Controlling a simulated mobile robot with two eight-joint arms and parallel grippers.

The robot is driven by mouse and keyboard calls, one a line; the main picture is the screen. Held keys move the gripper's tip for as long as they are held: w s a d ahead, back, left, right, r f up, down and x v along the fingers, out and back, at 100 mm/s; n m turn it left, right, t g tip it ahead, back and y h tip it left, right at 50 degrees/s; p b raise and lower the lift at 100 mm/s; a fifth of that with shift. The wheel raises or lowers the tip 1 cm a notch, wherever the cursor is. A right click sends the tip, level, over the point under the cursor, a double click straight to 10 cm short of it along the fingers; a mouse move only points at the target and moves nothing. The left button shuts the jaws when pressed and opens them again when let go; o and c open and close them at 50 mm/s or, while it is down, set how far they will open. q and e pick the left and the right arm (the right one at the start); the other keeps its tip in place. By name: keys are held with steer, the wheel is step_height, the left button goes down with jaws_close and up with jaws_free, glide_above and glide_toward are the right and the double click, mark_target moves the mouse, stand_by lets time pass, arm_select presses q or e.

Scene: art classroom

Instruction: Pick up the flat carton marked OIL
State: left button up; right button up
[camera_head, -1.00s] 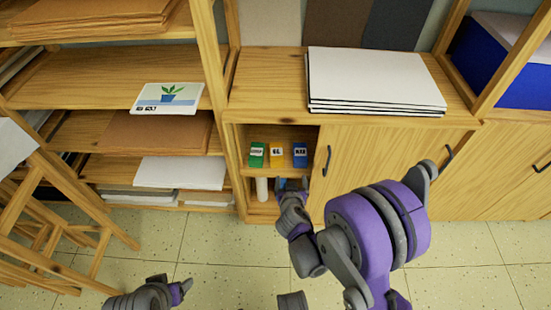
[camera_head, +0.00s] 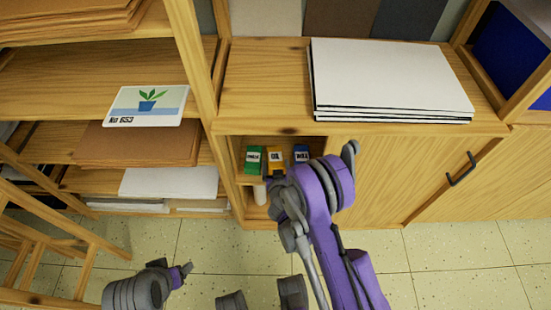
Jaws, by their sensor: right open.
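The yellow one has a short label that seems to read OIL, too small to be sure. My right gripper (camera_head: 272,178) is at the cubby opening, just in front of and below the yellow carton. It is open, and its wrist hides part of the cubby; whether the fingers touch the carton cannot be told. My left gripper (camera_head: 186,268) is low over the floor, away from the shelves; its jaw opening is unclear.
A white roll (camera_head: 260,194) stands in the compartment below. A closed cabinet door (camera_head: 385,185) is right of the cubby. White boards (camera_head: 390,75) lie on top. The left shelf (camera_head: 60,95) holds a plant picture (camera_head: 146,105) and brown sheets. A wooden easel (camera_head: 60,235) stands at left.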

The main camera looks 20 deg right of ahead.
mark_target(276, 158)
steer(key=x, duration=0.3)
steer(key=b+x, duration=0.1)
steer(key=x, duration=0.1)
steer(key=shift+s+d+f, duration=0.1)
steer(key=shift+d+f, duration=0.05)
steer(key=shift+f, duration=0.1)
steer(key=shift+w+f, duration=0.1)
steer(key=shift+w, duration=0.3)
steer(key=c, duration=1.3)
